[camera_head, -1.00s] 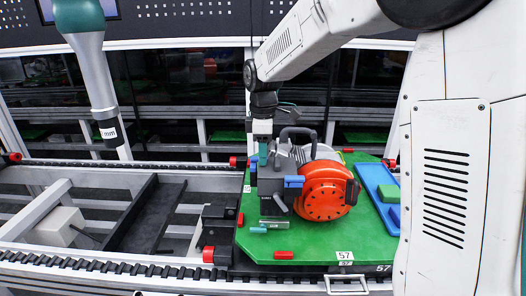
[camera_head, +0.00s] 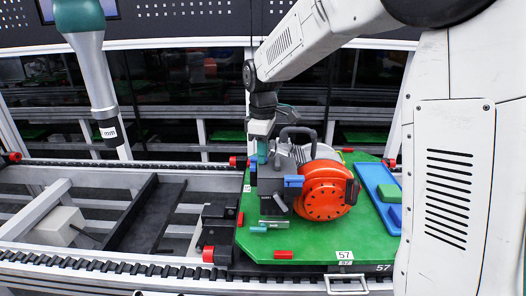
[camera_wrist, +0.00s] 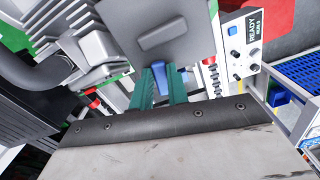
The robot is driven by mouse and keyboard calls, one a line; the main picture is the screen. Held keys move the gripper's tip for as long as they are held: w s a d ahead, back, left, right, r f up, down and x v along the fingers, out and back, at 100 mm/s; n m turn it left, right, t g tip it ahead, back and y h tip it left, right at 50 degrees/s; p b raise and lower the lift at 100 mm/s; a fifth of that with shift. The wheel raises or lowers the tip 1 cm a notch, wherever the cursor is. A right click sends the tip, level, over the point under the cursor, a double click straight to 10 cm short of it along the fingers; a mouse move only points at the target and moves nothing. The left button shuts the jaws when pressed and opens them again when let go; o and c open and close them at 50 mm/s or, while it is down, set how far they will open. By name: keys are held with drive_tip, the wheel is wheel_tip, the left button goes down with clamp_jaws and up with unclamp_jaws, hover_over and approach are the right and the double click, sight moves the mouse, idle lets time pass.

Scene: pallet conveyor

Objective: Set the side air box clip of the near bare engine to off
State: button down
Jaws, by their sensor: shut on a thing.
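The near engine (camera_head: 325,193), grey with a round orange cover, sits on a green pallet board. My gripper (camera_head: 262,153) comes down from above at the engine's left side. In the wrist view, my gripper's green fingers (camera_wrist: 160,88) are shut on a small blue clip (camera_wrist: 159,79) beside the grey air box (camera_wrist: 150,35). The fingers partly hide the clip, and I cannot tell its setting. Another blue clip (camera_head: 293,181) shows on the front of the engine, apart from my gripper.
The green board (camera_head: 310,248) carries loose red and blue pieces and a blue tray (camera_head: 369,180) at the right. A black handle (camera_head: 299,131) rises close to my gripper. The conveyor frame (camera_head: 100,262) runs along the front.

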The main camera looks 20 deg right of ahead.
sight(253, 169)
drive_tip(key=m, duration=0.4)
drive_tip(key=shift+s+a+m, duration=0.3)
drive_tip(key=shift+a, duration=0.1)
drive_tip(key=m, duration=0.3)
drive_tip(key=shift+s+a+m, duration=0.15)
drive_tip(key=shift+a+m, duration=0.2)
drive_tip(key=shift+m, duration=0.05)
drive_tip(key=m, duration=0.1)
drive_tip(key=a+m, duration=0.1)
drive_tip(key=m, duration=0.1)
drive_tip(key=shift+a+m, duration=0.15)
drive_tip(key=shift+m, duration=0.9)
drive_tip(key=shift+a+m, duration=0.15)
drive_tip(key=shift+m, duration=0.9)
drive_tip(key=c, duration=1.4)
unclamp_jaws()
drive_tip(key=shift+o, duration=0.2)
